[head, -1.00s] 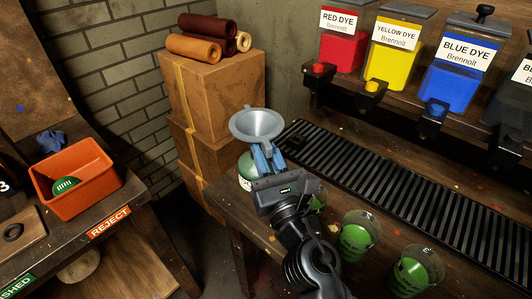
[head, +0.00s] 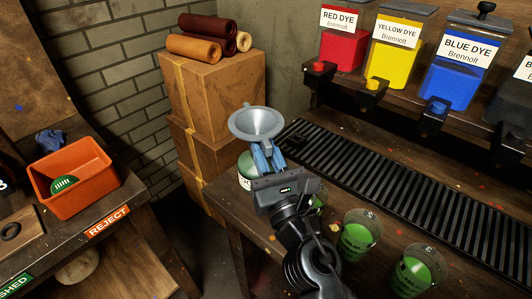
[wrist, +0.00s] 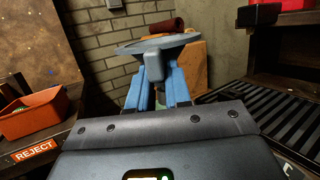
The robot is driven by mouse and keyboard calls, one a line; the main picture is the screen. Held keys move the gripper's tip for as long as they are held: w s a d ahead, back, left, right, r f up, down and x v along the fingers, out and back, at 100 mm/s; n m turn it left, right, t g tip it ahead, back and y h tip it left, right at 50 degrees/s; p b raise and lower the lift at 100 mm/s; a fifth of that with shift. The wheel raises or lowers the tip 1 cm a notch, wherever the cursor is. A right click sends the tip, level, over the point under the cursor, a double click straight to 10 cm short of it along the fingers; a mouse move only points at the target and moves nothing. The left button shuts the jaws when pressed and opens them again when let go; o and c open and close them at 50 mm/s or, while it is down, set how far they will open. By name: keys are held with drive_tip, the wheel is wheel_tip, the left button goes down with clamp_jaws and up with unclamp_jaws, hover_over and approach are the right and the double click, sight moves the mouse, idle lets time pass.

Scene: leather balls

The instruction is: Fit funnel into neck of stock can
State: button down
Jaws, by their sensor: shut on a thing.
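The grey-blue funnel (head: 256,123) is held upright, wide mouth up, in my gripper (head: 266,158). The blue fingers are shut on its lower part, and the wrist view also shows the funnel (wrist: 160,44) between the fingertips of my gripper (wrist: 156,90). The stock can (head: 244,171), green and white, stands on the bench just behind and below the fingers in the head view. My gripper hides much of it, including its neck. I cannot tell whether the funnel's spout is in the neck or above it.
Green pails (head: 358,236) stand to the right of my arm. A black slatted drain (head: 400,180) runs under the red, yellow and blue dye tanks (head: 458,75). Stacked boxes (head: 212,88) with leather rolls stand behind. An orange reject bin (head: 75,190) is at left.

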sight(266, 139)
drive_tip(key=shift+d+f, duration=0.15)
drive_tip(key=shift+f, duration=0.9)
drive_tip(key=shift+r+p, duration=0.5)
drive_tip(key=shift+r, duration=0.05)
drive_tip(key=shift+r+p, duration=0.35)
drive_tip(key=shift+w+r, duration=0.1)
drive_tip(key=shift+r, duration=0.1)
drive_tip(key=shift+r, duration=0.15)
drive_tip(key=shift+r, duration=0.15)
drive_tip(key=shift+r+p, duration=2.4)
drive_tip(key=shift+p, duration=0.2)
drive_tip(key=shift+r+p, duration=0.7)
drive_tip(key=shift+r, duration=0.45)
